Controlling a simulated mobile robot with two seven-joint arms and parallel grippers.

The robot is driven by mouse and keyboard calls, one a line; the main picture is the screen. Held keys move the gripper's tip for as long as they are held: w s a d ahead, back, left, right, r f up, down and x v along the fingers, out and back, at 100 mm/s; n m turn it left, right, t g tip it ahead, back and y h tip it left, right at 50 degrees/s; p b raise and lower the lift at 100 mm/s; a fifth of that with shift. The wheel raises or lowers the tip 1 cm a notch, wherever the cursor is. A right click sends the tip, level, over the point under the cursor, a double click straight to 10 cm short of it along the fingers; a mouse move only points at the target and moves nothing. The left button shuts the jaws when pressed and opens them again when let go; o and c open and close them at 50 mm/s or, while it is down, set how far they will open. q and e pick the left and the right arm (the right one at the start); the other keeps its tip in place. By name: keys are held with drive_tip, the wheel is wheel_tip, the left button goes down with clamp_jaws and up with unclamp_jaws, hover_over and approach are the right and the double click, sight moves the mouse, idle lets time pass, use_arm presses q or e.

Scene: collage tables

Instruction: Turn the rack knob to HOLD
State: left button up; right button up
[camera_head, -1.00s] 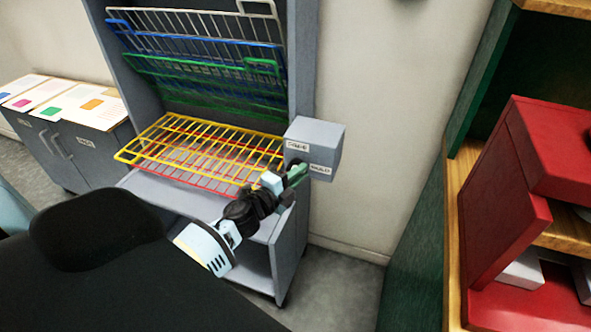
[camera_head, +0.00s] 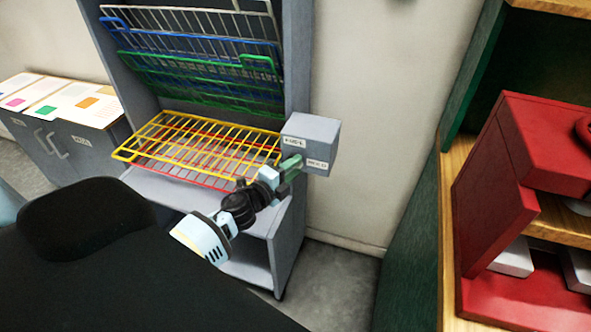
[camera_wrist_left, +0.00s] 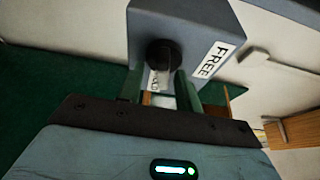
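A grey box (camera_head: 311,139) is fixed at the right side of the drying rack and carries two white labels. In the left wrist view, the round black rack knob (camera_wrist_left: 162,54) is on the box face, with a pale pointer or grip below it. The FREE label (camera_wrist_left: 213,59) is to its right; a second label (camera_wrist_left: 153,81) is partly hidden between the fingers, its word unclear. My left gripper (camera_head: 293,165) is at the box; its green fingers (camera_wrist_left: 160,88) stand apart just below the knob, with a visible gap. Contact is unclear. My right gripper is out of view.
The rack (camera_head: 292,60) has tilted-up blue and green shelves, with yellow and red shelves lowered. A grey cabinet (camera_head: 75,150) with coloured cards stands left. A red cabinet (camera_head: 495,200) on wooden shelving stands right. Bare wall is right of the box.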

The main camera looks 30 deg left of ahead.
use_arm(q)
drive_tip(key=shift+d, duration=0.2)
drive_tip(key=s+a, duration=0.1)
drive_tip(key=s, duration=0.6)
drive_tip(key=shift+s, duration=0.35)
